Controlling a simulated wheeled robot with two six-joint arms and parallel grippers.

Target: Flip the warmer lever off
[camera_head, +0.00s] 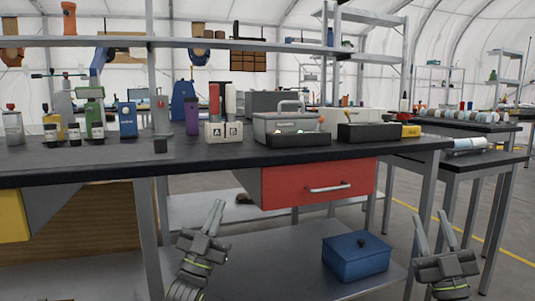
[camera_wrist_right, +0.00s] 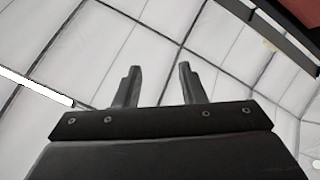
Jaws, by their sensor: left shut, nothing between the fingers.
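My left gripper (camera_head: 217,206) is shut and empty, pointing up in front of the bench, below the tabletop and left of the red drawer. My right gripper (camera_head: 431,215) is open and empty, low at the right, well apart from the unit. It also shows in the right wrist view (camera_wrist_right: 159,68), its fingers spread against the white tent wall.
The bench (camera_head: 230,158) has a red drawer (camera_head: 318,183) under its top. A blue lidded box (camera_head: 352,260) sits on the lower shelf. Two white labelled blocks (camera_head: 223,131) stand left of the unit, a black tray (camera_head: 369,133) right of it. The front bench strip is mostly clear.

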